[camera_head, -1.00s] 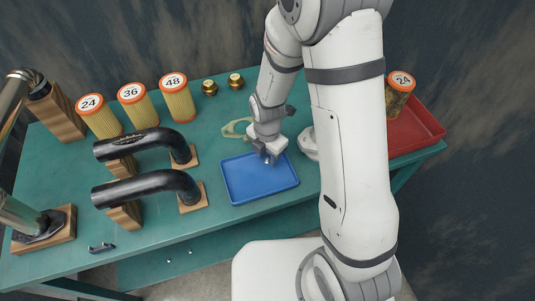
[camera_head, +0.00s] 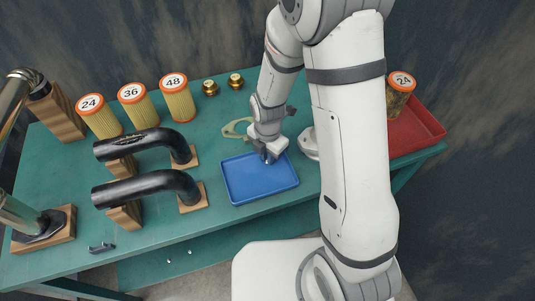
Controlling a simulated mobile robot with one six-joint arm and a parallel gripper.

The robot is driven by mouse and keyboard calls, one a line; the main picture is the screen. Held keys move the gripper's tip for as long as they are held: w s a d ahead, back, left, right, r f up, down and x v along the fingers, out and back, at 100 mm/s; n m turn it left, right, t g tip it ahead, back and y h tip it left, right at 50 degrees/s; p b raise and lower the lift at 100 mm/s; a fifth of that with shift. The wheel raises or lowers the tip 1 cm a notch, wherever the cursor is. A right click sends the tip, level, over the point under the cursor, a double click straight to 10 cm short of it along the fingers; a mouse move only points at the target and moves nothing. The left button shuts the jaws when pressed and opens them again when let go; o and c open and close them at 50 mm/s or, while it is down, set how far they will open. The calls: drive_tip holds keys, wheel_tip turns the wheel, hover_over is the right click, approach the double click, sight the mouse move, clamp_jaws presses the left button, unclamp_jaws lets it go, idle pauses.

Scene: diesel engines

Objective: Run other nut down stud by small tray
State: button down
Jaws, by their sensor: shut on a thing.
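The small blue tray (camera_head: 248,192) lies on the green bench, right of its middle. My gripper (camera_head: 268,159) points down at the tray's far right part, low over its floor. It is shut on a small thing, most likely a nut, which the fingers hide. I cannot make out a stud by the tray at this size.
A flat gasket (camera_head: 236,128) lies behind the tray. Two black bent pipes (camera_head: 150,185) on wooden blocks stand to the left. Three numbered filters (camera_head: 178,98) and two brass fittings (camera_head: 236,80) are at the back. A red tray (camera_head: 418,130) holds another filter (camera_head: 398,93).

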drive_tip(key=shift+r+p, duration=1.65)
drive_tip(key=shift+r, duration=0.95)
drive_tip(key=shift+f, duration=0.1)
